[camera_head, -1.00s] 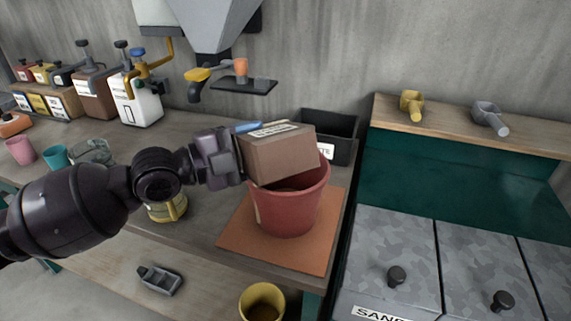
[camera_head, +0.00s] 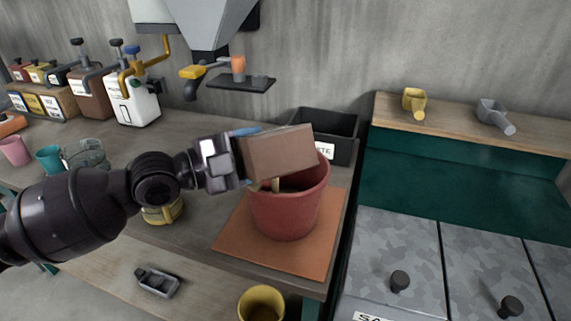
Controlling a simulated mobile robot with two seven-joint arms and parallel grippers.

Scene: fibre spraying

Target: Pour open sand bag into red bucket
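The sand bag (camera_head: 281,151) is a brown, box-like bag. My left gripper (camera_head: 236,163) comes in from the left and is shut on the bag's left end. The bag is tilted over the mouth of the red bucket (camera_head: 285,212), its underside close to the rim. The bucket stands upright on an orange mat (camera_head: 230,240) on the table. A thin pale strip shows at the bucket's mouth below the bag's left end; I cannot tell whether it is sand. The bag hides most of the bucket's inside. My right gripper is out of view.
A black bin (camera_head: 345,145) stands behind the bucket. A yellow mug (camera_head: 165,212) stands below my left arm. A yellow bucket (camera_head: 261,302) is at the front, below the table top. A grey hopper (camera_head: 215,30) hangs behind. Lidded bins (camera_head: 400,245) are at right.

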